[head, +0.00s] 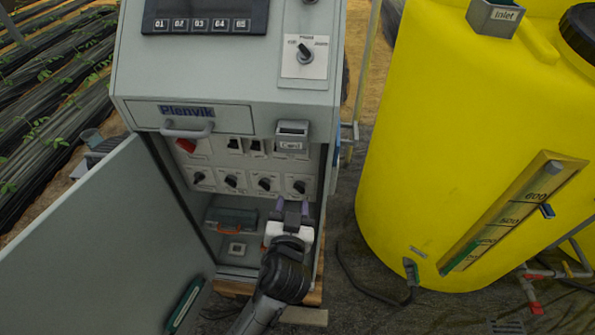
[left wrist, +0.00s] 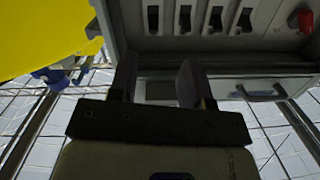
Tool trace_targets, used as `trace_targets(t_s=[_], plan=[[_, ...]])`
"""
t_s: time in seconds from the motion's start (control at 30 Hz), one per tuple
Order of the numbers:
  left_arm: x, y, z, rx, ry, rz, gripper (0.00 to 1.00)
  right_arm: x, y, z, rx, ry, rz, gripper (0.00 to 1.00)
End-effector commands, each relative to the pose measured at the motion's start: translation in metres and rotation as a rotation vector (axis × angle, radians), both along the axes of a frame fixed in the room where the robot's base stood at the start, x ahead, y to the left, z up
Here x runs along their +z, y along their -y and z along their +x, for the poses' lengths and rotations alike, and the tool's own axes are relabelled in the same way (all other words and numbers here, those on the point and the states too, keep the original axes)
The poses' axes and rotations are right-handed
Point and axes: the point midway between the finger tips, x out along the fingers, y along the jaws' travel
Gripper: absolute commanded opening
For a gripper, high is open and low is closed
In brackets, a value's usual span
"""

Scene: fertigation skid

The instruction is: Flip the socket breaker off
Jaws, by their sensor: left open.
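A row of black breaker switches (head: 245,146) sits in the upper panel inside the open grey cabinet (head: 221,90). The right end of the row is partly hidden in the head view by a small grey box. The left wrist view, turned upside down, shows several breakers (left wrist: 199,19); I cannot read which is the socket breaker. My left gripper (head: 292,211) is in front of the cabinet's right side, below the rotary knobs. It also shows in the left wrist view (left wrist: 156,82), with its fingers apart and nothing between them. It does not touch the breakers. My right gripper is not in view.
A red switch (head: 186,146) is left of the breakers, and rotary knobs (head: 232,181) are below. The drawer handle (head: 187,131) and the grey box (head: 292,134) stick out above. The open door (head: 110,240) blocks the left; a yellow tank (head: 455,150) stands right.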

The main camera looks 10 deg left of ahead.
Motion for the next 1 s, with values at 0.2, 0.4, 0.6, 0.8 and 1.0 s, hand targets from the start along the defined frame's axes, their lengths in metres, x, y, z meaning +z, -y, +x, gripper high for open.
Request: trace_targets(t_s=[0.2,0.4,0.6,0.8,1.0], plan=[[0.017,0.006,0.002,-0.037,0.103,-0.153,0.45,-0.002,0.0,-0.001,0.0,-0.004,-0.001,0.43],[0.016,0.006,0.019,-0.035,0.103,-0.18,0.45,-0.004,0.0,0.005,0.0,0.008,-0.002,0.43],[0.015,0.005,0.055,-0.034,0.102,-0.177,0.45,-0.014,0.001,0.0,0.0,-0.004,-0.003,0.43],[0.014,0.004,0.092,-0.033,0.101,-0.176,0.45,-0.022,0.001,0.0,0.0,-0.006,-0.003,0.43],[0.014,0.004,0.119,-0.034,0.1,-0.178,0.45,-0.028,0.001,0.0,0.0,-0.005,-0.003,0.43]])
